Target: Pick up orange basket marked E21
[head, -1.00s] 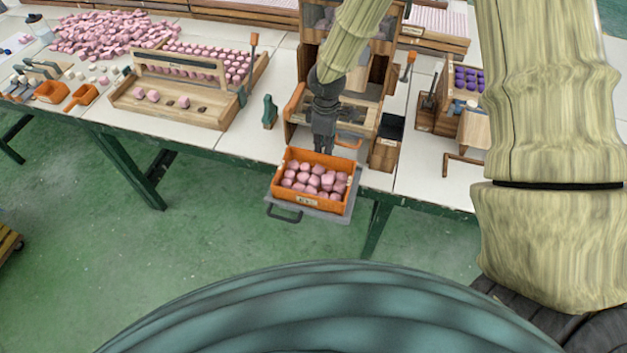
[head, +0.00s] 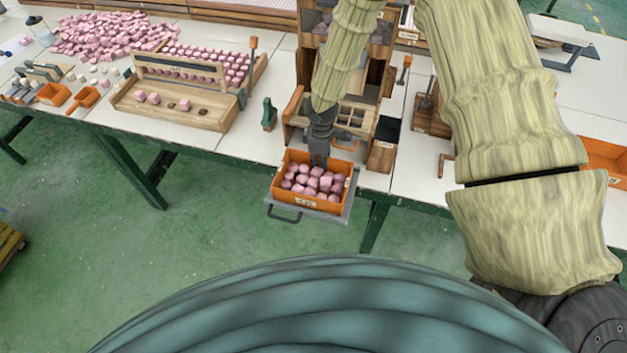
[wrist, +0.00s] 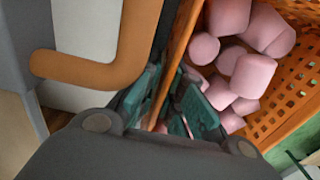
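An orange basket (head: 290,193) full of pink pieces sits on a grey tray with a dark handle, at the table's front edge. Its front label is too small to read. My gripper (head: 319,163) points down at the basket's back wall in the head view. In the wrist view, the fingers of my gripper (wrist: 170,105) are apart, with the basket's orange wall (wrist: 180,50) between them. One finger is outside the wall and the other inside, beside the pink pieces. The fingertips are partly hidden, and I see no firm grip.
A wooden machine (head: 293,105) stands right behind the basket, with an orange handle (wrist: 115,55) close to my gripper. A dark-topped wooden box (head: 382,155) stands to the right. Another orange basket (head: 606,155) is at the far right. Floor in front is clear.

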